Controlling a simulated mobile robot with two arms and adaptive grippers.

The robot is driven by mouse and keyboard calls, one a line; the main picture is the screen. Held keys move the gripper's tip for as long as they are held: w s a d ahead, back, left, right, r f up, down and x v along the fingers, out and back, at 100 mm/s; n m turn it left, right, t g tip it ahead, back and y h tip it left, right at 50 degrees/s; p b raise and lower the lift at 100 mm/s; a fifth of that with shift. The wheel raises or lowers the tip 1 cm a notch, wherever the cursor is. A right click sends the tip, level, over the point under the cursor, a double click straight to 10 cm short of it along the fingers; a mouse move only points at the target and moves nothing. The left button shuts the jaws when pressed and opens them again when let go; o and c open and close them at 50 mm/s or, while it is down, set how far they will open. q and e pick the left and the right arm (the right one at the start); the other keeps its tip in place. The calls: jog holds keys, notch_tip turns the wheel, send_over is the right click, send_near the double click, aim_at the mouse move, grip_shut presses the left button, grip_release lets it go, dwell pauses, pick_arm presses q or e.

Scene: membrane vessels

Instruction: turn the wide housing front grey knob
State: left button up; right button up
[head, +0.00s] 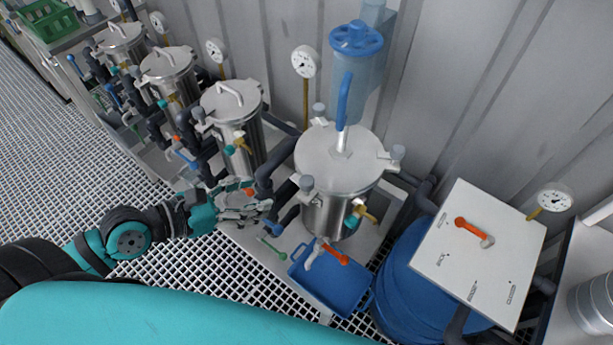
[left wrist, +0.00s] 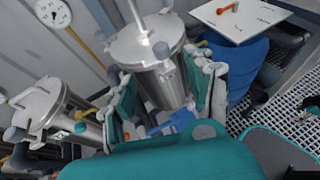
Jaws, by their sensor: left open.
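The wide housing (head: 335,165) is a large steel vessel with a round flat lid, in the middle of the head view. Its front grey knob (head: 306,183) sits at the lid's near-left rim. In the left wrist view the housing (left wrist: 172,82) stands behind and between my fingers, and a grey knob (left wrist: 161,50) shows on its lid rim. My left gripper (head: 268,206) is open and empty, left of and slightly below the front knob in the picture, apart from it. Its spread fingers also show in the left wrist view (left wrist: 170,100). My right gripper is not in view.
Narrower steel housings (head: 235,105) with gauges stand in a row to the left. A blue tray (head: 345,290) with an orange-handled valve above it lies in front. A blue barrel (head: 405,285) and a white panel (head: 490,240) stand at right. Pipes and valves crowd below the lids.

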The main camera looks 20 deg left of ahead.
aim_at(304, 181)
pick_arm(q)
jog(key=p+x, duration=0.3)
jog(key=x, duration=1.1)
jog(key=shift+f, duration=0.15)
grip_shut()
jog(key=n+p, duration=0.1)
jog(key=p, duration=0.1)
jog(key=shift+r+y+p, duration=0.35)
jog(key=shift+r+y, duration=0.05)
jog(key=shift+f+t+y+p, duration=0.15)
jog(key=shift+t+y+p, duration=0.15)
jog(key=shift+t+p, duration=0.15)
jog(key=shift+f+n, duration=0.15)
jog(key=shift+n, duration=0.15)
grip_release()
